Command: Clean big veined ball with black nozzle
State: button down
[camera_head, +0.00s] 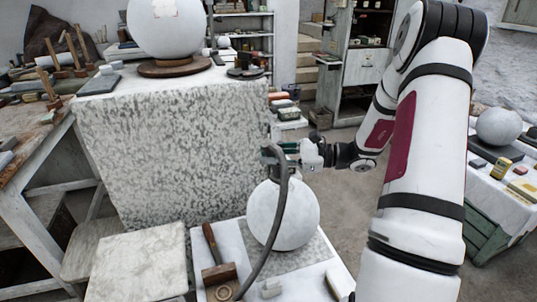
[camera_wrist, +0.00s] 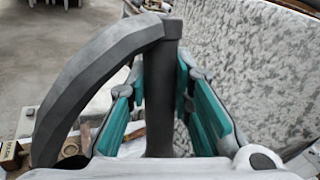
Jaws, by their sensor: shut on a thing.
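My gripper (camera_head: 280,153) is shut on a black nozzle (camera_wrist: 160,95), which stands between its teal fingers in the wrist view. A thick dark hose (camera_head: 278,215) curves from the nozzle down past the front of a pale ball (camera_head: 298,213). This ball sits on the low white table, just below my gripper. A bigger pale ball (camera_head: 165,28) with a light square patch stands on a round brown base (camera_head: 174,66) on the veined block, back left. Veining on either ball is too faint to tell which is the veined one.
The large veined block (camera_head: 170,140) fills the space left of my gripper. A wooden-handled brush (camera_head: 215,262) lies on the low table (camera_head: 322,262). Another grey ball (camera_head: 499,126) and small blocks stand on a table at right. Shelves are behind; open floor lies between.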

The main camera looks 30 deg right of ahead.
aim_at(280, 168)
jog(key=shift+w+d+f+b, duration=0.15)
jog(key=shift+f+b, duration=0.4)
jog(key=shift+f, duration=0.3)
jog(key=shift+d+f+b, duration=0.1)
jog(key=shift+f+b, duration=0.4)
jog(key=shift+f, duration=0.35)
jog(key=shift+w+d+f+b, duration=0.55)
jog(key=shift+d+f, duration=0.05)
jog(key=shift+f, duration=0.05)
jog(key=shift+f, duration=0.15)
jog(key=shift+s, duration=0.1)
jog(key=shift+s+a+p, duration=0.15)
jog(key=shift+s+p, duration=0.2)
jog(key=shift+s, duration=0.3)
jog(key=shift+w, duration=0.1)
jog(key=shift+w+d, duration=0.2)
jog(key=shift+w, duration=0.5)
jog(key=shift+w+d, duration=0.15)
jog(key=shift+w, duration=0.55)
